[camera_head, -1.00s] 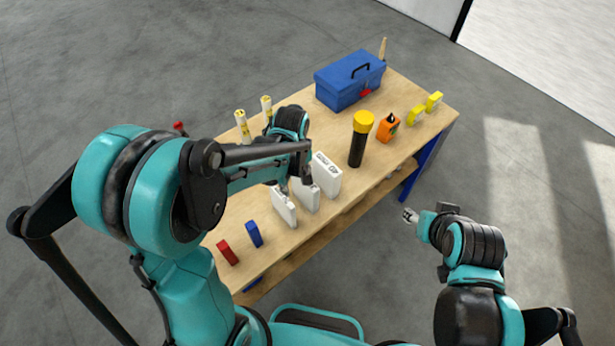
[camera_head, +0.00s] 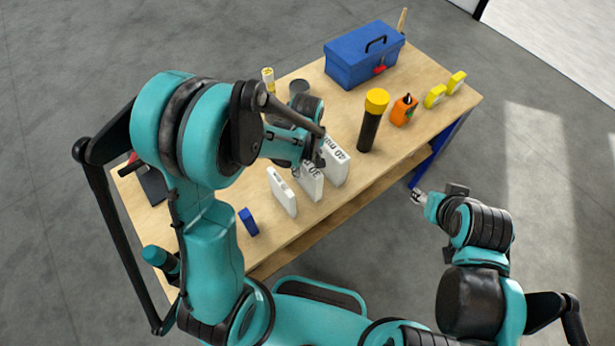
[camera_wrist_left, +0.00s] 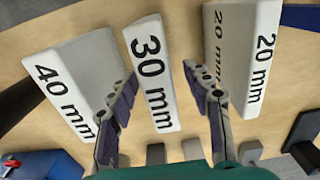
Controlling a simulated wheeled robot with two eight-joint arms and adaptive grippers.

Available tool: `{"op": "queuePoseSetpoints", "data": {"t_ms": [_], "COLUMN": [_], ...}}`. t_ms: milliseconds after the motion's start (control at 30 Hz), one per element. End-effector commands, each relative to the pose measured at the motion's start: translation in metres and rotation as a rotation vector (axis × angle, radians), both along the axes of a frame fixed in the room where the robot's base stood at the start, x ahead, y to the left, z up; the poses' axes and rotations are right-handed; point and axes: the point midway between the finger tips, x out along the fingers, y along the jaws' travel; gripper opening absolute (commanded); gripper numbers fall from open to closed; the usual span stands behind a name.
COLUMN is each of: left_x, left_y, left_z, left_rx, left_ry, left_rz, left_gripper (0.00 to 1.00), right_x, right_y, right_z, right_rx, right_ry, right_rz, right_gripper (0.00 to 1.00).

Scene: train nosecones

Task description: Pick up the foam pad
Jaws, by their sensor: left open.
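Three white foam pads stand on edge in a row on the wooden table: the 20 mm pad (camera_head: 282,192), the 30 mm pad (camera_head: 311,187) and the 40 mm pad (camera_head: 337,165). In the left wrist view, the 30 mm pad (camera_wrist_left: 150,75) lies between the spread fingers of my left gripper (camera_wrist_left: 160,85). The 40 mm pad (camera_wrist_left: 75,85) is left of it and the 20 mm pad (camera_wrist_left: 241,60) right. In the head view my left gripper (camera_head: 308,166) is at the pads' tops, partly hiding them. My right gripper (camera_head: 417,197) is away from the table; its jaws are too small to read.
A black cylinder with a yellow cap (camera_head: 369,122), an orange container (camera_head: 403,110), yellow pieces (camera_head: 435,96) and a blue toolbox (camera_head: 364,60) stand farther along the table. A blue block (camera_head: 248,221) is near the front edge. Gaps beside the pads are narrow.

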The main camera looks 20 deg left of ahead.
Motion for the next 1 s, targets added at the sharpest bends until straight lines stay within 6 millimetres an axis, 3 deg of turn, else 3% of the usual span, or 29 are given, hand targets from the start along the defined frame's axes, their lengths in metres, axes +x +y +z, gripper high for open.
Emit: {"op": "queuePoseSetpoints", "data": {"t_ms": [200,500,567,700,1000], "left_x": [-0.002,-0.002,-0.002,-0.002,-0.002], "left_y": [-0.003,-0.003,-0.003,-0.003,-0.003], "left_z": [-0.034,-0.039,-0.039,-0.039,-0.038], "left_rx": [0.000,0.000,0.000,0.000,0.000], "left_ry": [0.000,0.000,0.000,0.000,0.000], "left_rz": [0.000,0.000,0.000,0.000,-0.001], "left_gripper": [0.50,0.50,0.37,0.00,0.00], "right_x": [0.000,0.000,0.000,0.000,0.000], "right_y": [0.000,0.000,0.000,0.000,0.000], "right_z": [-0.009,-0.009,-0.009,-0.009,-0.009], "right_rx": [0.000,0.000,0.000,0.000,0.000], "right_ry": [0.000,0.000,0.000,0.000,0.000], "right_rz": [0.000,0.000,0.000,0.000,0.000], "right_gripper": [0.46,0.46,0.46,0.46,0.46]}}
